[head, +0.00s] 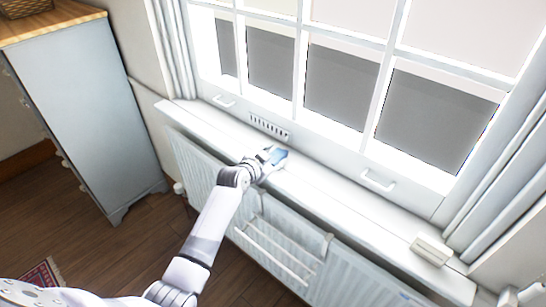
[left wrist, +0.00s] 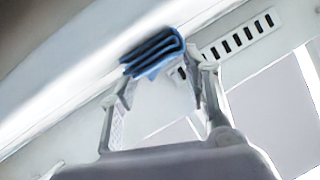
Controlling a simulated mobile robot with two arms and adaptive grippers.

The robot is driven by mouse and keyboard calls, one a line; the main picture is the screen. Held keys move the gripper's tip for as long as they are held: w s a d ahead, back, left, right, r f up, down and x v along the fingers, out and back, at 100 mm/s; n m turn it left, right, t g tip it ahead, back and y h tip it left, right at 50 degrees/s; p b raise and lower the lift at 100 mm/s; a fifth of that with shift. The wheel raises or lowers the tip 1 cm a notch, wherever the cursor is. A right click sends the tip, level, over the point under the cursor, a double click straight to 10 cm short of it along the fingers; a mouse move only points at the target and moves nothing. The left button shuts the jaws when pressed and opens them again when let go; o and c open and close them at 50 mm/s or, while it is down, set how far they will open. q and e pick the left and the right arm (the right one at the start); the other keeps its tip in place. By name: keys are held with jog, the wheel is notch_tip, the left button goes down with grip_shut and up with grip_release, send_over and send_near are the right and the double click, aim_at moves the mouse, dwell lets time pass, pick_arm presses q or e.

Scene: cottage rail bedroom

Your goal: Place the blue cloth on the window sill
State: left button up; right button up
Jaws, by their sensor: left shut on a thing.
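The blue cloth (head: 279,157) is a small folded piece at the tip of my left gripper (head: 268,158), over the window sill. In the left wrist view the folded cloth (left wrist: 153,54) sits between the fingertips of my left gripper (left wrist: 160,80), which is shut on it. The white window sill (head: 330,190) runs below the window, above the radiator. I cannot tell whether the cloth touches the sill. My right gripper is not in view.
A white radiator (head: 196,165) hangs under the sill, with a rail on its front. A small white box (head: 431,249) stands on the sill at the right. A grey cabinet (head: 85,110) stands at the left. The sill beside the cloth is clear.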

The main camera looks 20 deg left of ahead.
pick_arm(q)
jog(key=o, duration=1)
jog(key=shift+f, duration=0.1)
jog(key=shift+o, duration=0.2)
jog(key=v, duration=1.2)
